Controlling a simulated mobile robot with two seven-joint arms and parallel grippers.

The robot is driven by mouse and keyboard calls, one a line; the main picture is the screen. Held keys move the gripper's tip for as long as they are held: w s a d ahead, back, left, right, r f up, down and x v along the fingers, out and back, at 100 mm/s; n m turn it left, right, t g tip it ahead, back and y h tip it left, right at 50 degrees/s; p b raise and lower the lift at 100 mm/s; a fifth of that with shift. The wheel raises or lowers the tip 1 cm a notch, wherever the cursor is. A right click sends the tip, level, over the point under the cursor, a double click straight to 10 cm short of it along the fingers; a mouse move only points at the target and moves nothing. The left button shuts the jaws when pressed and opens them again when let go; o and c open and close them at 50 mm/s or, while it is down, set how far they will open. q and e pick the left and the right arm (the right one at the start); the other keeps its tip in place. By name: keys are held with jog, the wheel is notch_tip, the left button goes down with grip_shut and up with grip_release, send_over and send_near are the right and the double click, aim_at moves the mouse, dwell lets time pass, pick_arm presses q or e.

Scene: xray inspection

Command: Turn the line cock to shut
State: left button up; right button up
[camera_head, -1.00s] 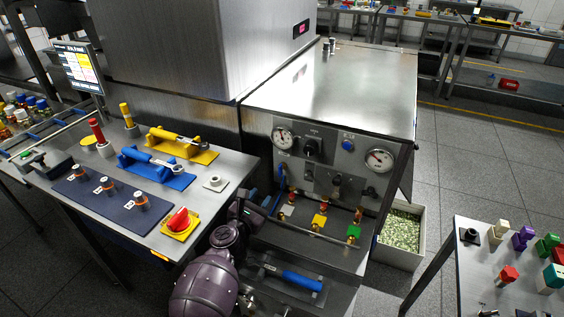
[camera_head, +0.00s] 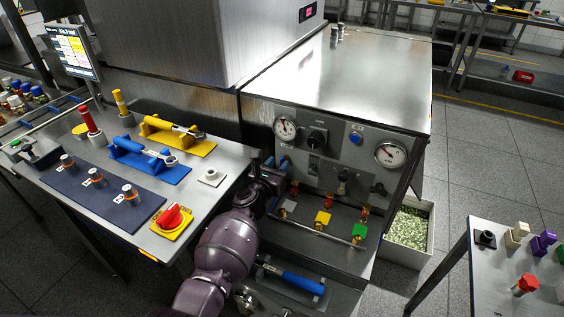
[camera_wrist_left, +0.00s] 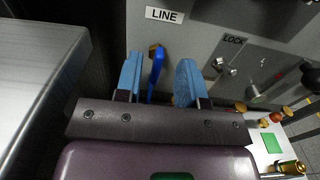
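The line cock (camera_wrist_left: 156,72) shows in the left wrist view as a blue lever on a brass fitting, below a white LINE label (camera_wrist_left: 165,15) on the grey panel. The lever runs roughly up and down in that view. My left gripper (camera_wrist_left: 160,80) is open, with its two blue fingers on either side of the lever. The lever is closer to the left finger; whether they touch, I cannot tell. In the head view my left gripper (camera_head: 272,170) is at the panel's left side and largely hides the cock. My right gripper is not in view.
Gauges (camera_head: 390,153) and a black knob (camera_head: 317,138) sit on the panel (camera_head: 345,175). Below are small valves with yellow and green tags (camera_head: 322,218) and a blue-handled tool (camera_head: 290,280). A table (camera_head: 215,195) with a red knob (camera_head: 171,215) stands left.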

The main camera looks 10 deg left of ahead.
pick_arm(q)
jog(key=shift+w+d+f, duration=0.1)
jog(key=shift+w+f, duration=0.1)
jog(key=shift+w, duration=0.65)
jog(key=shift+w+d+r+b, duration=0.1)
jog(key=shift+w+r+b, duration=0.05)
jog(key=shift+w+b, duration=0.25)
jog(key=shift+r, duration=0.1)
jog(key=shift+c, duration=0.3)
grip_shut()
